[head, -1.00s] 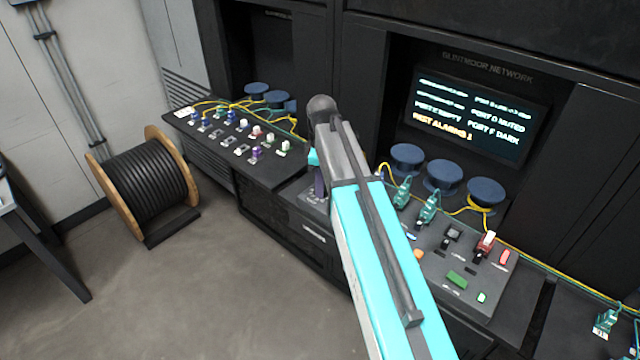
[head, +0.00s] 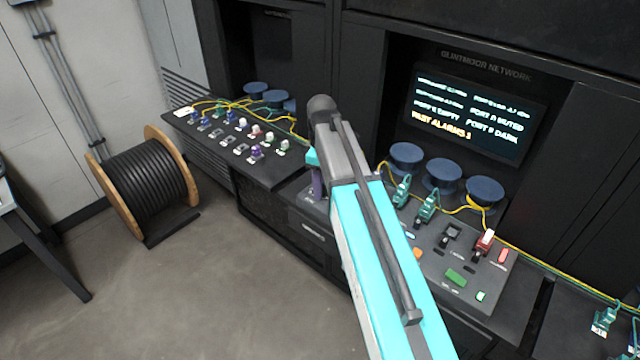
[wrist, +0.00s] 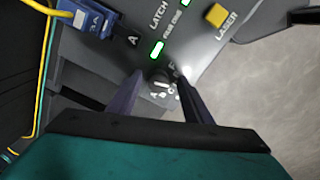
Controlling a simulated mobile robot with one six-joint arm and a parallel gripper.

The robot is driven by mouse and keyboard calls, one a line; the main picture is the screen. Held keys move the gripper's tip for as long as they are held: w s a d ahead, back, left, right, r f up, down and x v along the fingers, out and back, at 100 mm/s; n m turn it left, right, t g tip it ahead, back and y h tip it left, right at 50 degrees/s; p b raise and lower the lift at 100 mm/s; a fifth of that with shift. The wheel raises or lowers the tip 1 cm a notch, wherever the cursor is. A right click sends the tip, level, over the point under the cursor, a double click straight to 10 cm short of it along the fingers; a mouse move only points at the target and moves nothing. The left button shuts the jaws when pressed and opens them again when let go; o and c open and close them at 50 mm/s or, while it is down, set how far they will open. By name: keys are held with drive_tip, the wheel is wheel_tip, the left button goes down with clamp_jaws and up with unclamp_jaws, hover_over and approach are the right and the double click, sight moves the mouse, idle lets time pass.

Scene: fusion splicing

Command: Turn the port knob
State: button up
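The port knob (wrist: 160,82) is a small round dark knob with a white pointer mark, on the dark panel in the wrist view. Letters are printed around it. My gripper (wrist: 161,76) is open, with one dark purple finger on each side of the knob. A narrow gap seems to show between fingers and knob; contact is hard to tell. In the head view, part of my gripper (head: 318,184) shows beside my arm over the centre console, and the knob is hidden there.
In the wrist view, a blue connector (wrist: 88,16) labelled A, a lit green indicator (wrist: 157,50) and a yellow LASER button (wrist: 217,15) surround the knob. In the head view, a screen (head: 470,115) lists port states, and a cable reel (head: 145,185) stands on the floor.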

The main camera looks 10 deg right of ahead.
drive_tip(key=shift+w+a+r, duration=0.1)
drive_tip(key=shift+w+r, duration=0.05)
drive_tip(key=shift+r, duration=0.05)
drive_tip(key=shift+r+b, duration=0.35)
drive_tip(key=shift+r, duration=0.5)
wheel_tip(320, 180, up, 12)
drive_tip(key=b, duration=0.2)
drive_tip(key=shift+f+b, duration=0.15)
drive_tip(key=shift+b, duration=0.2)
drive_tip(key=shift+f, duration=0.1)
